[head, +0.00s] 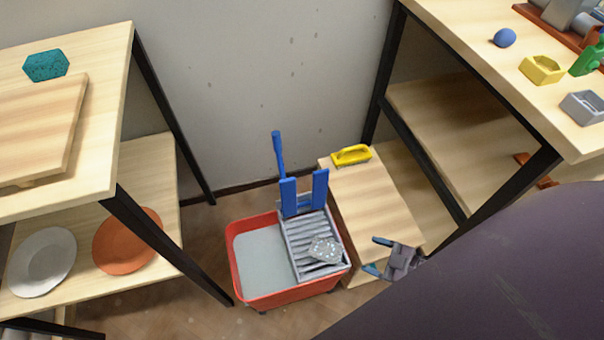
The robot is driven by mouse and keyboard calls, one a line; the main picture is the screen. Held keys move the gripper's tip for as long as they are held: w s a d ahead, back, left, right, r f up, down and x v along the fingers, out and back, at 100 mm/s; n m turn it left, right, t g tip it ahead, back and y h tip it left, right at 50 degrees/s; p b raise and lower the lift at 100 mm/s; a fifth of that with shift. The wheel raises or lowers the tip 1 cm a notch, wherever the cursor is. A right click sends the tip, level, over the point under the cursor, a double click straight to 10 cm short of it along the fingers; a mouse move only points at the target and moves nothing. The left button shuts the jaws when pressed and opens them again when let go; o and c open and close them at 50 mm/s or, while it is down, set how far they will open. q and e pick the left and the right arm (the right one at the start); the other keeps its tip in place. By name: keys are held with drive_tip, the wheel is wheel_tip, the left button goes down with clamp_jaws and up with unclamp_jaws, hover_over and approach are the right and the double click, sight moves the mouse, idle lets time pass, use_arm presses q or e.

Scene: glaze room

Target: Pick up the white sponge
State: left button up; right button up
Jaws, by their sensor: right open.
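The white sponge (325,250) looks pale grey-white and speckled. It lies on the ribbed grey wringer tray (303,222) set over the right part of a red bucket (290,298). My right gripper (376,256) is to the right of the sponge, near the front end of a low wooden bench. Its two blue-tipped fingers are spread apart, point left toward the sponge, and hold nothing. It is clear of the sponge in the picture. My left gripper is not in view.
Blue upright plates (289,197) and a blue handle (278,150) rise behind the tray. A yellow-handled tool (351,155) lies on the low bench (370,200). Shelving with a teal sponge (46,65) and plates (128,240) stands left; a table (470,30) stands right.

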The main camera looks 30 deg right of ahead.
sight(337, 253)
drive_tip(key=shift+g, duration=0.3)
drive_tip(key=w+a+f+b, duration=0.1)
drive_tip(key=w+f, duration=0.1)
drive_tip(key=w+a+f+b, duration=0.1)
drive_tip(key=w+a+f, duration=0.1)
drive_tip(key=f, duration=0.1)
drive_tip(key=w+a+f+b, duration=0.1)
drive_tip(key=w+a+f, duration=0.1)
drive_tip(key=shift+f+b, duration=0.35)
drive_tip(key=shift+b, duration=0.05)
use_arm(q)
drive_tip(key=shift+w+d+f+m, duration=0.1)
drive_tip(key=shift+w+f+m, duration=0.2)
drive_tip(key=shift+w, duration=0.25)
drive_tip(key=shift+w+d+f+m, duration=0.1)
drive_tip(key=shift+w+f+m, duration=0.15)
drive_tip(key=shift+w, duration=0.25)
use_arm(e)
drive_tip(key=shift+w+a, duration=0.25)
drive_tip(key=shift+w, duration=0.15)
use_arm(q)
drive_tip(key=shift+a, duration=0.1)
